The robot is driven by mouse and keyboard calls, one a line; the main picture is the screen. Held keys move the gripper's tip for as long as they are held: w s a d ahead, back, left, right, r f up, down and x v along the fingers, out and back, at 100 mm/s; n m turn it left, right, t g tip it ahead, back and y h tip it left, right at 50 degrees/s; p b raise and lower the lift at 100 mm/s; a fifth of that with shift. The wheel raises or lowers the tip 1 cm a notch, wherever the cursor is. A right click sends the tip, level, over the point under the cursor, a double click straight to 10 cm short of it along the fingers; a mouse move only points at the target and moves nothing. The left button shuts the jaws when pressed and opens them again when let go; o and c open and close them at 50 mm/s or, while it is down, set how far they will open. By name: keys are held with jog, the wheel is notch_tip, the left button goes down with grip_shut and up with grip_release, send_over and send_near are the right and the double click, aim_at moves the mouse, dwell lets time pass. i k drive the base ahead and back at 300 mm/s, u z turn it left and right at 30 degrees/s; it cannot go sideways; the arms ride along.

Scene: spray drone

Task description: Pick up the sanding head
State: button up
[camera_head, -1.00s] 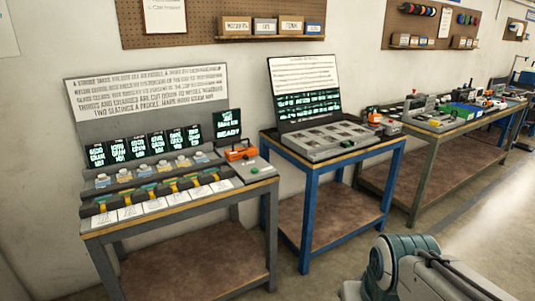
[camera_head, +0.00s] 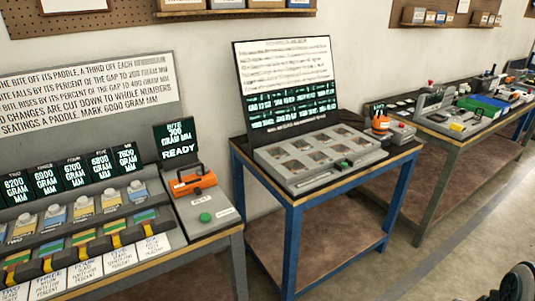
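No thing in view is labelled as the sanding head. Two orange objects stand out, and I cannot tell which, if either, is it. An orange block-shaped tool with a dark handle (camera_head: 193,182) sits on the right end of the left bench, below a small display reading READY. A smaller rounded orange object with a dark base (camera_head: 381,124) stands at the back right of the blue-legged table. My gripper is out of view. Only a dark piece, probably my arm, shows at the bottom right corner.
The left bench (camera_head: 228,232) carries a green button (camera_head: 205,217) and a row of colored pieces. The blue-legged table (camera_head: 292,205) holds a grey compartment tray (camera_head: 283,167) and a sign board (camera_head: 287,85). A cluttered bench (camera_head: 455,135) stands at right. Floor at lower right is open.

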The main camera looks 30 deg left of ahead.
aim_at(204, 178)
jog(key=u, duration=0.2)
jog(key=i, duration=1.1)
jog(key=u, duration=1.45)
jog(key=i, duration=0.75)
jog(key=u, duration=0.7)
